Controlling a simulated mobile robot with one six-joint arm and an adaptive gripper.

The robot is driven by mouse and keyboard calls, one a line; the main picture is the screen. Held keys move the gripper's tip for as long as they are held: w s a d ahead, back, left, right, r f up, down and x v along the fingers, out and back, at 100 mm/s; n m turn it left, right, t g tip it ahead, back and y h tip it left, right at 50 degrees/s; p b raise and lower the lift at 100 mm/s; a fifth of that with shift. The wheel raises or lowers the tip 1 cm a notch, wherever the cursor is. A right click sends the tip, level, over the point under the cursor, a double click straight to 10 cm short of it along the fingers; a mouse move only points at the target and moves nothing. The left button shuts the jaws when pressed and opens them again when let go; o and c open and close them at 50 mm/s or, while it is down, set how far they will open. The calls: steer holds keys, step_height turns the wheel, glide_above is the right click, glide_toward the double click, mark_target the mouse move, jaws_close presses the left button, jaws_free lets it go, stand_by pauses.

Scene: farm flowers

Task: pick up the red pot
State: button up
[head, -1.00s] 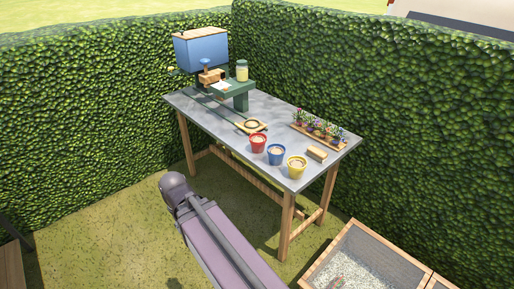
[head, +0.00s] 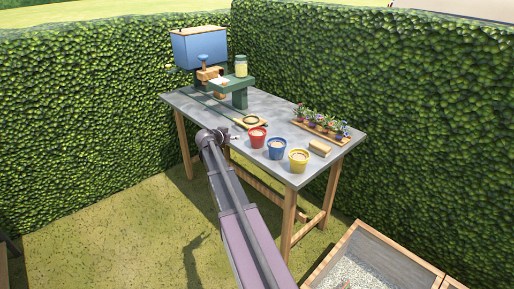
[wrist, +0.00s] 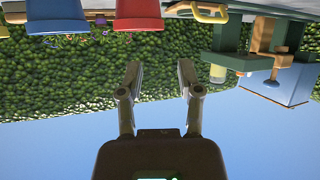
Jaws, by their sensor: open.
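The red pot (head: 257,138) stands upright on the grey table, left of the blue pot (head: 276,149) and the yellow pot (head: 299,161). My gripper (head: 236,137) is at the table's front edge, just left of the red pot and apart from it. In the wrist view, which is upside down, my gripper (wrist: 160,75) is open with nothing between its fingers. The red pot (wrist: 138,16) shows there at the top, partly cut off, with the blue pot (wrist: 57,16) to its left.
The grey table (head: 205,106) carries a wooden ring holder (head: 251,122), a green stand (head: 240,92) with a jar, a blue box (head: 199,48), a tray of flowers (head: 321,125) and a wooden block (head: 320,148). Hedges stand behind. A wooden frame bed (head: 345,262) is at lower right.

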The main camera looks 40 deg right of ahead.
steer(key=shift+w+d+r+m+h, duration=0.1)
steer(key=shift+w+d+m+h, duration=0.15)
steer(key=shift+d, duration=0.25)
steer(key=shift+w+d+r+m+h, duration=0.15)
steer(key=shift+w+d, duration=0.15)
steer(key=shift+d, duration=0.2)
steer(key=shift+d+f, duration=0.1)
steer(key=b, duration=0.3)
glide_toward(250, 130)
steer(key=x, duration=0.3)
steer(key=shift+f, duration=0.25)
steer(key=shift+w+d+f, duration=0.15)
steer(key=shift+d, duration=0.45)
steer(key=shift+b+x, duration=1.05)
steer(key=shift+x, duration=1.55)
steer(key=shift+w, duration=0.1)
steer(key=shift+r, duration=0.2)
jaws_close()
